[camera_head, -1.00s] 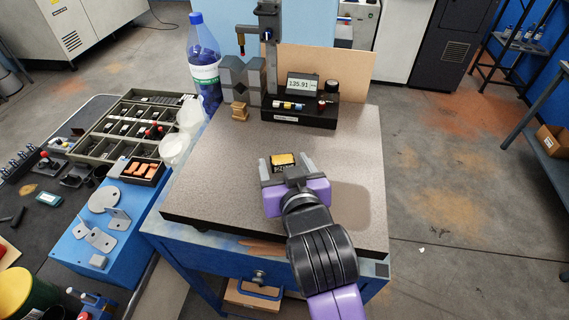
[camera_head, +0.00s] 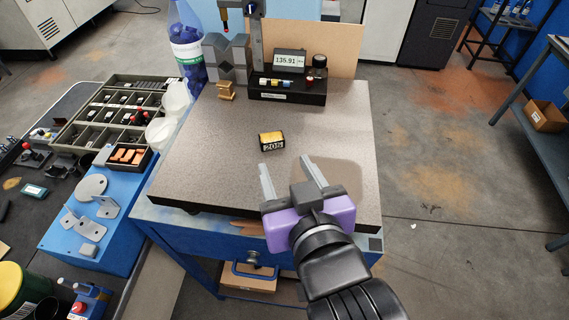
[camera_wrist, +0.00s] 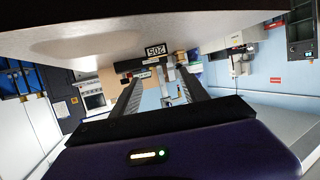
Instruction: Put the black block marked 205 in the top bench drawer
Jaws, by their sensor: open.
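The black block marked 205 (camera_head: 271,145), with a yellow top, sits on the grey stone plate (camera_head: 205,160) of the bench. In the wrist view the block (camera_wrist: 155,50) shows upside down, beyond the fingers. My gripper (camera_head: 289,170) is open and empty, on the near side of the block and apart from it, with its fingers pointing toward the block's side. The blue bench front (camera_head: 200,234) shows below the plate, with a dark knob (camera_head: 253,258) and a blue pull handle under it. I cannot tell how far the top drawer stands open.
A gauge with a display (camera_head: 290,62) and a black base (camera_head: 288,90) stand at the plate's back, beside grey V-blocks (camera_head: 228,58) and a brass piece (camera_head: 226,90). A blue bottle (camera_head: 187,50) and white cups are left.

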